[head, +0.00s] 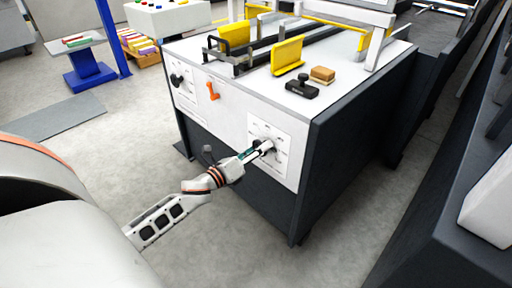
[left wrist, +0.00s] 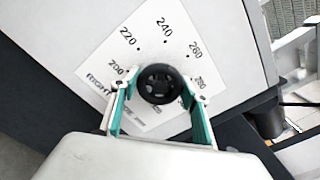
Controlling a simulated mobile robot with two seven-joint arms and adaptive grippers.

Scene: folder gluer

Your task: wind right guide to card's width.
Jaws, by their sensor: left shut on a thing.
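A round black knob (left wrist: 160,84) sits at the middle of a white dial plate (left wrist: 118,64) marked RIGHT, with numbers from 200 to 280 readable. My left gripper (left wrist: 158,98) has its green-padded fingers on both sides of the knob and is shut on it. In the head view my left gripper (head: 262,150) reaches the dial on the machine's white front panel. A yellow upright plate (head: 288,57), seemingly the right guide, stands on the machine top. Another yellow plate (head: 233,36) stands to its left. I cannot read the knob's setting. My right gripper is not in view.
A second black knob (head: 177,80) and an orange lever (head: 212,91) are on the front panel to the left. A black block (head: 302,89) and a brown block (head: 322,75) lie on the machine top. Dark machinery stands at the right. The floor at left is partly clear.

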